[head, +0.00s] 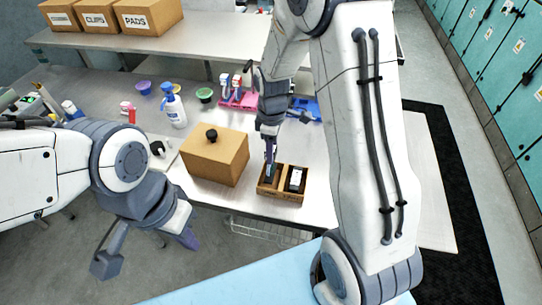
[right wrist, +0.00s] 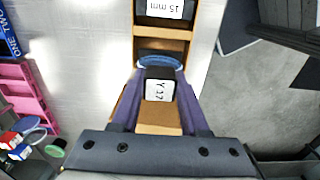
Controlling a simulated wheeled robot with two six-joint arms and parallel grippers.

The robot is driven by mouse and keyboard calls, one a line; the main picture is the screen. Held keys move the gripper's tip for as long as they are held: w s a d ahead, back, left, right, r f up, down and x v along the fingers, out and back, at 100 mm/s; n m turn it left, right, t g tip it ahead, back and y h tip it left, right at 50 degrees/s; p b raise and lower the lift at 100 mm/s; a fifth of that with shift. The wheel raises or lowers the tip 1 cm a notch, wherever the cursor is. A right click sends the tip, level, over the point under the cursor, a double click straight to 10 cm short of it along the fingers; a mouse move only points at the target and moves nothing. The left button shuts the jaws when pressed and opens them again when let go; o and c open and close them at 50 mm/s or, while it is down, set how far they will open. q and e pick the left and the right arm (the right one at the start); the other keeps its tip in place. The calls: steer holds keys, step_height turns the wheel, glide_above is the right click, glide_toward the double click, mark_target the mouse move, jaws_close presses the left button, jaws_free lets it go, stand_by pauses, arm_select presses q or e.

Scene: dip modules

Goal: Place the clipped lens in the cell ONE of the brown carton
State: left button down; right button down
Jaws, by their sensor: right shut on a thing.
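The brown carton (head: 281,199) stands on the bench with its cells side by side; it also shows in the right wrist view (right wrist: 186,34). A dark piece with a white "15 mm" label (right wrist: 164,8) occupies the right cell in the head view. My right gripper (head: 270,166) points down over the left cell. In the right wrist view its fingers (right wrist: 158,108) are shut on the clipped lens (right wrist: 158,88), with a white "Y 17" label and a blue-rimmed lens edge. How deep it sits in the cell I cannot tell. My left gripper (head: 148,250) is open and empty, away from the bench.
A larger cardboard box (head: 215,165) with a black knob stands close left of the carton. A pink rack (head: 240,100) and a blue rack (head: 306,106) marked "ONE TWO" stand behind. A spray bottle (head: 173,108) is at the back left. Bench right of the carton looks clear.

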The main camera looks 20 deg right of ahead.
step_height(320, 180, down, 3)
steer(key=shift+a+f+p, duration=0.1)
steer(key=shift+p, duration=0.55)
steer(key=shift+f, duration=0.45)
steer(key=shift+f, duration=0.1)
steer(key=shift+f, duration=0.15)
steer(key=shift+c, duration=2.1)
jaws_free()
steer(key=shift+r, duration=0.2)
